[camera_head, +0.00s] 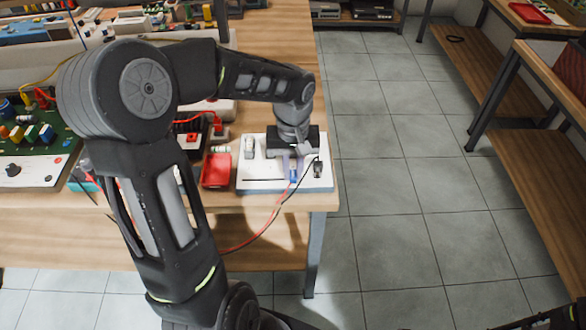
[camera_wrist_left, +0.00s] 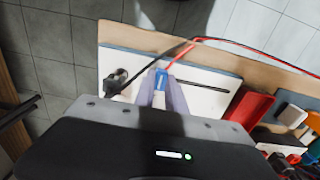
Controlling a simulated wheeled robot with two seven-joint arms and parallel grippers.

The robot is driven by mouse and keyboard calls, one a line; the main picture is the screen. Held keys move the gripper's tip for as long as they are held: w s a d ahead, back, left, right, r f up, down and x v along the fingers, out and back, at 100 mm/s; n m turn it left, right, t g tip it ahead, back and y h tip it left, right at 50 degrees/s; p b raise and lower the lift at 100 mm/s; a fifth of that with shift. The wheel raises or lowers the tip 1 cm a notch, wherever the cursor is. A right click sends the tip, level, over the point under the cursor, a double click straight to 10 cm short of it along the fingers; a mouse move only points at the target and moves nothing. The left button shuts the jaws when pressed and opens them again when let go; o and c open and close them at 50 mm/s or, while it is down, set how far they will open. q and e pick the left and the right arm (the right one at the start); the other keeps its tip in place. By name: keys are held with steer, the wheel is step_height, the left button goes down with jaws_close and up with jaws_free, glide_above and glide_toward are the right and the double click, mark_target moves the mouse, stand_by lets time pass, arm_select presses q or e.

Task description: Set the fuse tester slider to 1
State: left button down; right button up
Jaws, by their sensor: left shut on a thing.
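The fuse tester is a white board (camera_head: 257,187) on a blue-grey base at the right end of the workbench. It also shows in the wrist view (camera_wrist_left: 205,102). Its slider has a small blue knob (camera_wrist_left: 161,78) on a dark straight slot (camera_wrist_left: 205,87). In the wrist view the slot runs on to the right of the knob. My left gripper (camera_head: 293,174) reaches down over the board; its two pale fingers (camera_wrist_left: 162,92) are shut on the blue knob. I cannot read any scale marks.
A black plug (camera_wrist_left: 118,78) with a cable stands close left of the fingers in the wrist view. Red and black wires cross the board's edge. A red tray (camera_head: 216,171) lies beside the tester. A green circuit board (camera_head: 42,140) stands further left. Tiled floor is open at right.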

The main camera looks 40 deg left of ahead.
mark_target(246, 180)
arm_select(q)
steer(key=s+a, duration=0.2)
steer(key=a, duration=0.1)
steer(key=s+a, duration=0.2)
steer(key=a, duration=0.1)
steer(key=s+a, duration=0.2)
steer(key=a, duration=0.1)
steer(key=shift+s, duration=0.4)
steer(key=shift+a, duration=0.1)
steer(key=c, duration=1.4)
jaws_free()
steer(key=shift+o, duration=0.2)
steer(key=shift+r, duration=0.15)
step_height(246, 180, up, 8)
steer(key=shift+f, duration=0.2)
